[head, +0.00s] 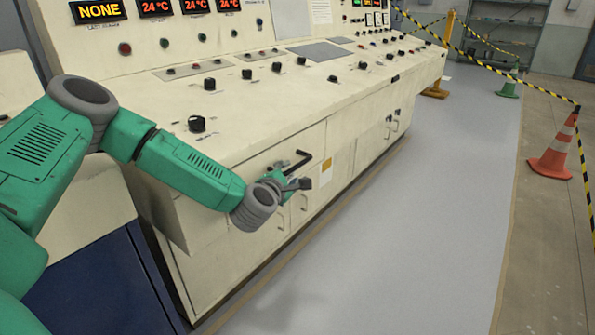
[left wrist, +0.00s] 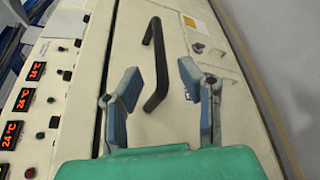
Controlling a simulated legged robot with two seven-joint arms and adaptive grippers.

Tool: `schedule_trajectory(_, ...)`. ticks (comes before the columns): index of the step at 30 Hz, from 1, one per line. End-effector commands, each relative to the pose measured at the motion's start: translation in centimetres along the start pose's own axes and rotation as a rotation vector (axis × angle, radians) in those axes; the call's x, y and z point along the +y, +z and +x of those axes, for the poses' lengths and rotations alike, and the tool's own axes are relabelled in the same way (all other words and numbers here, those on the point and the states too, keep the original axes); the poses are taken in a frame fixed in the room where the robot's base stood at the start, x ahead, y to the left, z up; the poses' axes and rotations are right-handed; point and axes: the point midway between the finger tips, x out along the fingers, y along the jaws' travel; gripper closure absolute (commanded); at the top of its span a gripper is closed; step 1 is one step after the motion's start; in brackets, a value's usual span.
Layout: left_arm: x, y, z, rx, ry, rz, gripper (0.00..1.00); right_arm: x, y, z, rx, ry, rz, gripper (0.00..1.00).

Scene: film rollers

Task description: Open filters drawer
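The cream drawer front (head: 240,170) is in the console's lower face in the head view. It carries a black bar handle (head: 291,162). My left gripper (head: 296,176) is close to this handle. In the left wrist view the handle (left wrist: 156,65) stands out from the cream panel, between the two spread blue-grey fingers of the left gripper (left wrist: 160,82). The fingers are open, with a gap to the bar on both sides. The drawer front looks flush with the panels around it. No label reading "filters" can be made out. My right gripper is in neither view.
The sloped console top (head: 270,100) bears several black knobs above the drawer. Lower cabinet doors with handles lie below and to the right. The grey floor (head: 400,240) is clear. A traffic cone (head: 556,155) and striped barrier tape stand at the right.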

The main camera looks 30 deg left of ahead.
Motion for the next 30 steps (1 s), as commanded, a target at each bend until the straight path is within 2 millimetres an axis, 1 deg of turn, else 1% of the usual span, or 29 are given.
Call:
schedule_trajectory(1, -0.2, -0.1, 1.2, 0.001, 0.002, 0.001, 0.67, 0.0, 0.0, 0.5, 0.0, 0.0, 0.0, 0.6)
schedule_trajectory(3, -0.2, -0.1, 2.6, 0.0, 0.002, 0.001, 0.67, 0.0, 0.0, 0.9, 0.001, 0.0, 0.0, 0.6)
schedule_trajectory(6, -0.2, -0.1, 4.5, 0.0, 0.0, 0.001, 0.67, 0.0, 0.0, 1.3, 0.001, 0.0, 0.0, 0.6)
schedule_trajectory(10, -0.2, -0.2, 6.2, 0.001, 0.0, 0.0, 0.67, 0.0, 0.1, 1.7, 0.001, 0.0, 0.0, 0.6)
schedule_trajectory(15, -0.1, 0.0, 7.2, -0.001, -0.002, -0.001, 0.67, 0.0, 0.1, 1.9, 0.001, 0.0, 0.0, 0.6)
schedule_trajectory(23, -0.1, 0.0, 7.3, -0.001, -0.003, 0.0, 0.67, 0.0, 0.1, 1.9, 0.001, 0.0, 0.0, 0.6)
schedule_trajectory(24, -0.1, 0.0, 7.3, -0.001, -0.003, 0.0, 0.7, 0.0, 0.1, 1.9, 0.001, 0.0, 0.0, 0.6)
schedule_trajectory(26, -0.1, 0.0, 7.3, -0.001, -0.003, 0.0, 0.91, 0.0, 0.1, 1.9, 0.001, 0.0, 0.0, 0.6)
schedule_trajectory(27, -0.1, 0.0, 7.3, -0.001, -0.003, 0.0, 1.0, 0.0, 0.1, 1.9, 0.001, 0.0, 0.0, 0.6)
schedule_trajectory(30, -0.1, 0.0, 7.3, -0.001, -0.003, 0.001, 1.0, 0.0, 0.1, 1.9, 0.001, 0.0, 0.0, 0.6)
